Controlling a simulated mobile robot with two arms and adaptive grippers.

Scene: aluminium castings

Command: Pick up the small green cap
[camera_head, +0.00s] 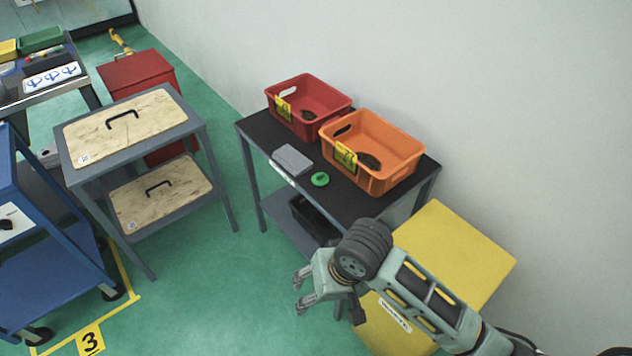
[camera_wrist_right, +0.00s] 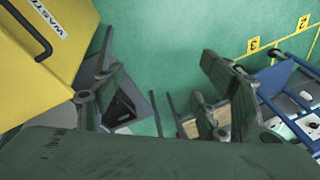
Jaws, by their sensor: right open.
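The small green cap (camera_head: 320,179) lies on the black top of the table (camera_head: 350,203), near its front edge. It is to the right of a grey flat block and in front of the orange crate. My right gripper (camera_head: 299,290) is open and empty, in front of the table and lower in the picture than the cap, clearly apart from it. In the right wrist view my right gripper (camera_wrist_right: 155,105) shows its two fingers wide apart with nothing between them. The cap does not show there. My left gripper is not in view.
A red crate (camera_head: 293,117) and an orange crate (camera_head: 398,168), each with a dark part inside, stand at the table's back. The grey block (camera_head: 291,160) lies near the cap. A yellow bin (camera_head: 460,248) stands to the right.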

